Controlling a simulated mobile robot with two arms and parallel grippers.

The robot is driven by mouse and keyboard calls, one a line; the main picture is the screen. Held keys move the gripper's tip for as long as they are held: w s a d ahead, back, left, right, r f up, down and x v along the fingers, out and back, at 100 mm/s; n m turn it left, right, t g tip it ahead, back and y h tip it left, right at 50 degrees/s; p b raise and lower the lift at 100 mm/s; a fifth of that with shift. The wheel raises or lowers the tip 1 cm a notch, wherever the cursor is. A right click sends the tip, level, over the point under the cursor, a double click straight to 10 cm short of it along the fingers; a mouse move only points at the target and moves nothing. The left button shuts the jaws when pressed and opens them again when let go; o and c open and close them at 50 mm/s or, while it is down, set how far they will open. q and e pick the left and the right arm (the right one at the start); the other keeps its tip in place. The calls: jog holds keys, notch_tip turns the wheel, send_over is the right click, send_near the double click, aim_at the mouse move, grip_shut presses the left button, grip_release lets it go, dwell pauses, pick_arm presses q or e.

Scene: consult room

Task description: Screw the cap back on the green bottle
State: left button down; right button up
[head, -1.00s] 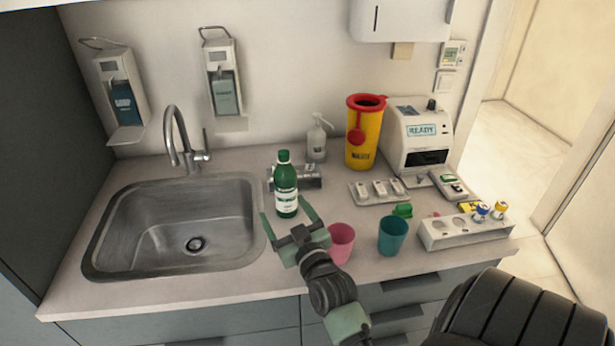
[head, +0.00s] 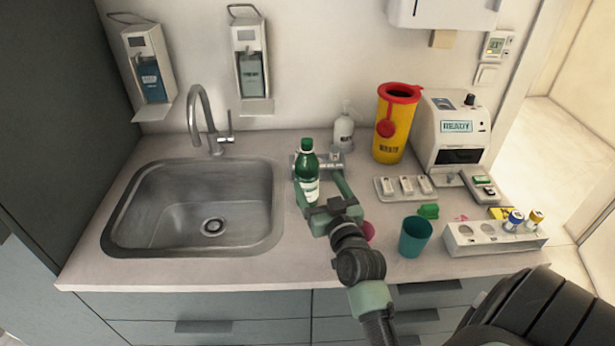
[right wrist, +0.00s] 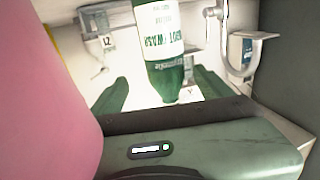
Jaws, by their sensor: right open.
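The green bottle (head: 306,165) with a white label stands upright on the counter, right of the sink. My right gripper (head: 320,186) is open, low at the bottle's front, with one finger on either side of it. I cannot tell whether the fingers touch it. In the right wrist view the bottle (right wrist: 162,45) appears upside down between the spread fingers (right wrist: 165,92). Its top is dark green; I cannot tell whether a cap is on it. A small green piece (head: 428,211), possibly the cap, lies behind the teal cup. My left gripper is not in view.
A pink cup (head: 368,232) is partly hidden by my right gripper. A teal cup (head: 415,238) and a white rack (head: 490,238) stand to the right. A clear pump bottle (head: 343,132) and yellow bin (head: 390,130) stand behind. The sink (head: 195,208) lies left.

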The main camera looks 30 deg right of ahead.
aim_at(313, 175)
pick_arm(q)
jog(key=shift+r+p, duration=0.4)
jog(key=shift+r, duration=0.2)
pick_arm(e)
jog(key=x, duration=0.4)
jog(key=shift+w, duration=0.3)
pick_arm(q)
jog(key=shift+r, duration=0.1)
pick_arm(e)
jog(key=shift+r, duration=0.15)
pick_arm(q)
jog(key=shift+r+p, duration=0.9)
jog(key=shift+p, duration=0.1)
pick_arm(e)
jog(key=x, duration=0.4)
jog(key=shift+w+a+r, duration=0.15)
jog(key=shift+w+a, duration=0.05)
jog(key=shift+w, duration=0.15)
jog(key=shift+w+d, duration=0.1)
jog(key=shift+w, duration=0.2)
jog(key=shift+s, duration=0.1)
jog(key=c, duration=1.5)
